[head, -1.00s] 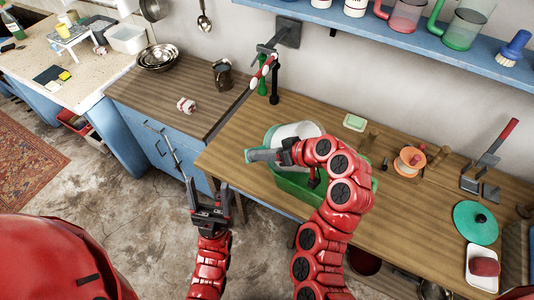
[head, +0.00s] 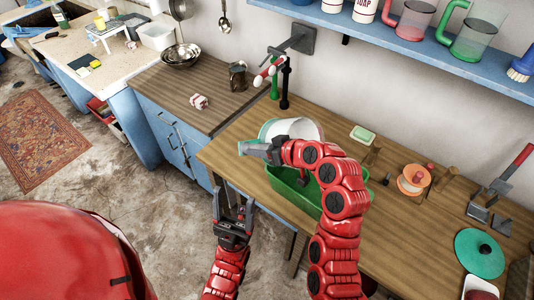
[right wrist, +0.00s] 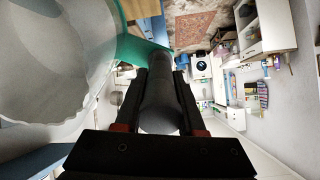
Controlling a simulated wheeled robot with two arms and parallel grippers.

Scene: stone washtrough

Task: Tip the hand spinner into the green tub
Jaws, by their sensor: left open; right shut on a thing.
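The hand spinner, a white drum (head: 290,128), is tilted above the far-left end of the green tub (head: 291,188) on the wooden counter. My right gripper (head: 268,149) is shut on its grey handle, at the drum's near-left side. In the right wrist view the dark handle (right wrist: 160,105) lies between the fingers, with the pale drum (right wrist: 50,65) at the left. My right arm covers much of the tub, so its contents are hidden. My left gripper (head: 233,205) is open and empty, in front of the counter's left end.
A soap dish (head: 362,136), an orange spool (head: 413,180) and a teal lid (head: 479,254) are to the right. A blue shelf (head: 400,35) with mugs runs above. The lower counter (head: 175,90) has free room.

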